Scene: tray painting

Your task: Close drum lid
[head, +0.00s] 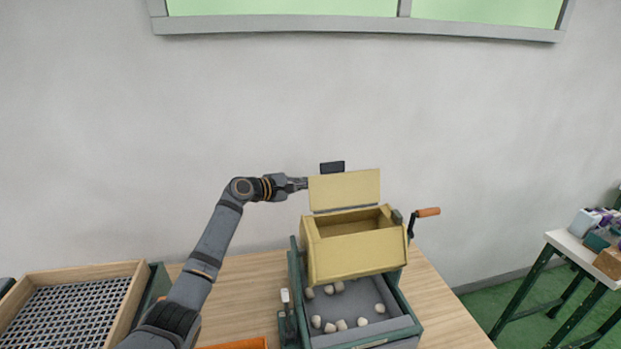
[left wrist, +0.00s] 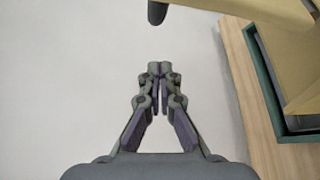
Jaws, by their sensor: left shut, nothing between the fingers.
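The yellow drum (head: 355,254) sits in a green frame on the table, in the middle right of the head view. Its lid (head: 345,191) stands up, open, at the back edge, with a dark handle (head: 332,168) at its top. The drum's opening faces up and looks empty. My left gripper (head: 303,184) is shut and empty, at the left edge of the raised lid; I cannot tell whether it touches. In the left wrist view my left gripper (left wrist: 160,72) shows with its fingertips together, with yellow drum parts at the right. My right gripper is not in view.
A grey tray (head: 350,298) with several pale stones lies under the drum. An orange crank handle (head: 428,212) sticks out right. A wooden mesh tray (head: 75,304) is at the left. A side bench (head: 560,240) stands far right. The wall is behind.

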